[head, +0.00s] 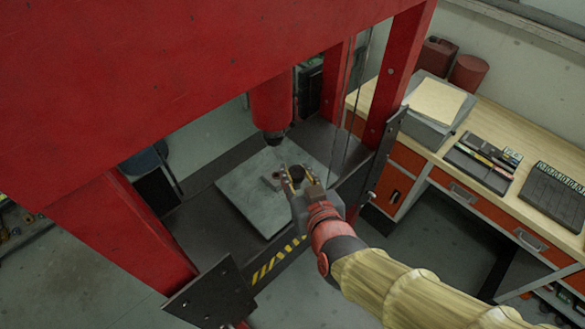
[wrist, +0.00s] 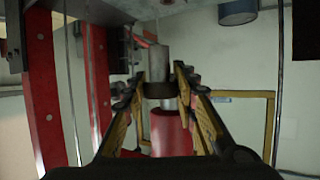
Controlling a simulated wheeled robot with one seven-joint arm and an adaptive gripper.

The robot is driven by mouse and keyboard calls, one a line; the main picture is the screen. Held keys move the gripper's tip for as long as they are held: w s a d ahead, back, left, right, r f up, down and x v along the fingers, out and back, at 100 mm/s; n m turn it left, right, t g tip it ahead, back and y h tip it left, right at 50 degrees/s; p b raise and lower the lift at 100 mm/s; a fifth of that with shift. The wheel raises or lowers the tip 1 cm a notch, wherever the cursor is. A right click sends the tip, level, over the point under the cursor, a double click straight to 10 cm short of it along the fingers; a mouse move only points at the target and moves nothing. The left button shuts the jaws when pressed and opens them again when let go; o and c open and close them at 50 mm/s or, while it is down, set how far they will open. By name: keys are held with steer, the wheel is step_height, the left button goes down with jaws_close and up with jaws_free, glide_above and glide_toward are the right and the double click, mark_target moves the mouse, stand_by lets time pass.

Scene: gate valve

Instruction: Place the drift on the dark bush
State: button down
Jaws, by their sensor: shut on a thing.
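My gripper (head: 300,184) is shut on a small dark round piece that I take to be the drift (head: 297,172), held above the press plate (head: 240,197). In the wrist view the drift (wrist: 158,89) shows as a dark band between the two fingers, with pale grey cylindrical parts in line with it. I cannot tell which of these belong to it. A small piece (head: 270,183) sits on the plate just left of my fingers, partly hidden. I cannot tell whether it is the dark bush.
The red press ram (head: 271,105) hangs above and behind my gripper; it also shows in the wrist view (wrist: 171,133). Red press posts (head: 401,70) stand on both sides. A workbench (head: 520,140) with trays is at the right. The plate's left part is clear.

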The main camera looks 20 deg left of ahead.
mark_target(298, 185)
steer(key=f, duration=0.2)
steer(key=f+b, duration=0.1)
steer(key=shift+w+a+f, duration=0.1)
steer(key=shift+w+a, duration=0.05)
steer(key=shift+w, duration=0.1)
steer(key=b+x, duration=0.1)
steer(key=x, duration=0.2)
steer(key=b+x, duration=0.1)
steer(key=x, duration=0.2)
steer(key=a+b+x, duration=0.1)
steer(key=b+x, duration=0.1)
steer(key=x, duration=0.2)
steer(key=shift+s, duration=0.3)
step_height(298, 185, up, 3)
steer(key=w+a, duration=0.2)
steer(key=a, duration=0.1)
steer(key=shift+w+d+f+b, duration=0.1)
steer(key=shift+f+b, duration=1.2)
steer(key=shift+f, duration=0.45)
steer(key=shift+d+f+b, duration=0.1)
steer(key=shift+f+b, duration=1.2)
steer(key=shift+f, duration=0.45)
steer(key=shift+f+b, duration=0.5)
steer(key=shift+f, duration=0.1)
steer(key=c, duration=1.3)
jaws_free()
